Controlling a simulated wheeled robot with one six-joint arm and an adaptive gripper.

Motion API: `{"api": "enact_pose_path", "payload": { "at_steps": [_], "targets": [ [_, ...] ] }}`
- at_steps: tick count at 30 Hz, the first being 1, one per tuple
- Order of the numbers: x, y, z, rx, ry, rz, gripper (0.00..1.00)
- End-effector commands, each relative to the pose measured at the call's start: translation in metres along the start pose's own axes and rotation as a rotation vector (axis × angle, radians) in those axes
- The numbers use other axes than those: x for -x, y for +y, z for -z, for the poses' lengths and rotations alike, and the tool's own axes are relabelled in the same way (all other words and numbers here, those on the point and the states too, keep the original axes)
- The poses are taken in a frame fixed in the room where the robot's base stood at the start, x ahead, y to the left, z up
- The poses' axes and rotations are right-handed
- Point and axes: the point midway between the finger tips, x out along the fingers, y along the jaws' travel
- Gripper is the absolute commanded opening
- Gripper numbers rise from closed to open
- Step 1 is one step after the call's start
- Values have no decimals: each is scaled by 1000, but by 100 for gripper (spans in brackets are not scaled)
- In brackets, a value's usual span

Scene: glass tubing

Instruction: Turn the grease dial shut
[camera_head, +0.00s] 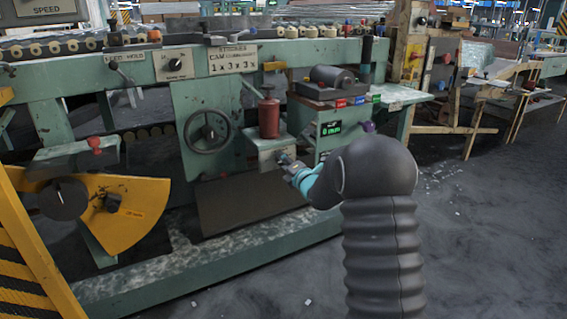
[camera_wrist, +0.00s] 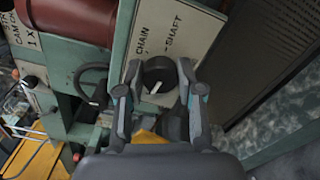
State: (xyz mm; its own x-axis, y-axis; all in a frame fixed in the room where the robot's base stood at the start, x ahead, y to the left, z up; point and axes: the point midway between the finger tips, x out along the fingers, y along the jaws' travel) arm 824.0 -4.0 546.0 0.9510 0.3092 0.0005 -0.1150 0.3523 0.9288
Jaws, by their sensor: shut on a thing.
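The grease dial (camera_wrist: 158,72) is a round black knob with a white pointer line, on a pale plate (camera_wrist: 185,30) lettered CHAIN and SHAFT. In the wrist view my gripper (camera_wrist: 160,76) has one finger on each side of the dial and is shut on it. The white line runs slantwise across the knob, toward the plate's lower left edge in that view. In the head view my gripper (camera_head: 284,160) is at the front of the pale green grease box (camera_head: 264,152), under a red canister (camera_head: 269,117). My arm and gripper hide the dial there.
A spoked handwheel (camera_head: 208,131) is left of the box. A green cabinet with a lit display (camera_head: 330,128) stands to its right. A dark sloping panel (camera_head: 245,203) lies below. A yellow sector plate (camera_head: 135,213) is at the left. Open floor lies at right.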

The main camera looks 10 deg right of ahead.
Motion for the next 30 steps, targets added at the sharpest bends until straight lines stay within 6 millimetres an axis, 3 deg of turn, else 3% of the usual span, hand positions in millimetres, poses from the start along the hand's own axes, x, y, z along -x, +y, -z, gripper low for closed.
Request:
{"api": "enact_pose_path", "payload": {
  "at_steps": [9,26,27,30],
  "targets": [
    [-1,1,2,132,3,-2,2],
    [-1,1,2,162,4,-2,2],
    [-1,1,2,162,3,-2,42],
    [0,1,1,161,2,-1,62]
  ]
}}
